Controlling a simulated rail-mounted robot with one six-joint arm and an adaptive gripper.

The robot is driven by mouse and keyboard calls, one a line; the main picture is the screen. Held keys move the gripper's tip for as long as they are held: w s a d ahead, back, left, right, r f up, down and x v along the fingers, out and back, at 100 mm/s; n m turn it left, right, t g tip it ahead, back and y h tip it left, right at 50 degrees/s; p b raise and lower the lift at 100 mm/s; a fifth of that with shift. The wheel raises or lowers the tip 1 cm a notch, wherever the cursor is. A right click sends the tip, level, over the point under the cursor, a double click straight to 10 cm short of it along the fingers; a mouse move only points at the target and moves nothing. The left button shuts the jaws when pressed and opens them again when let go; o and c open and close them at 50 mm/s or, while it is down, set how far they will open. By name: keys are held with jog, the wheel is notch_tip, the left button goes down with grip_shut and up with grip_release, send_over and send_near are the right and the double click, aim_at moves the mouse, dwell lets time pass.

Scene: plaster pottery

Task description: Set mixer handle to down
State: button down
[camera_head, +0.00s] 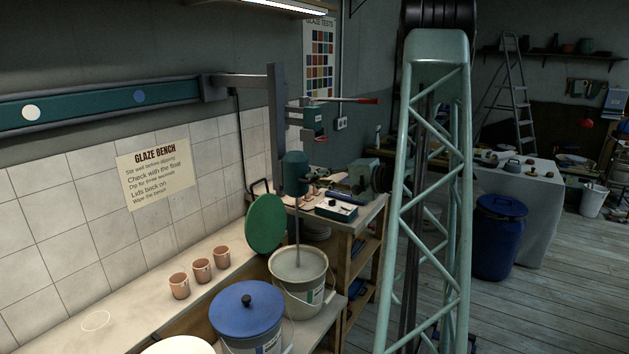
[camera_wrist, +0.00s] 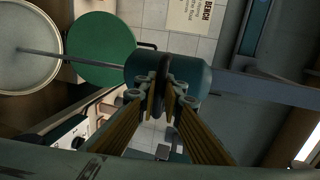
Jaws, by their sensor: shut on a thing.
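The mixer has a dark green motor body (camera_head: 295,173) with a thin shaft (camera_head: 297,235) hanging into an open bucket (camera_head: 299,297). In the wrist view the motor body (camera_wrist: 190,76) lies sideways, its shaft (camera_wrist: 80,58) running left toward the bucket (camera_wrist: 28,88). A black, loop-like handle (camera_wrist: 166,84) stands on the motor's near face. My gripper (camera_wrist: 163,98) is shut on this handle, with a finger on each side. In the head view my gripper (camera_head: 322,181) is small and beside the motor, and the handle is hard to make out.
A round green lid (camera_head: 266,223) leans left of the shaft. A blue-lidded bucket (camera_head: 247,310) stands in front. Several terracotta cups (camera_head: 201,271) stand on the bench. A tool bench (camera_head: 367,212) lies behind. A red-tipped lever (camera_head: 360,100) sits above the motor.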

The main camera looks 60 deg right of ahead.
jog(key=shift+f, duration=0.35)
jog(key=c, duration=2.8)
grip_release()
jog(key=shift+r, duration=0.1)
jog(key=shift+s, duration=0.1)
jog(key=shift+s, duration=0.15)
jog(key=shift+v, duration=5.8)
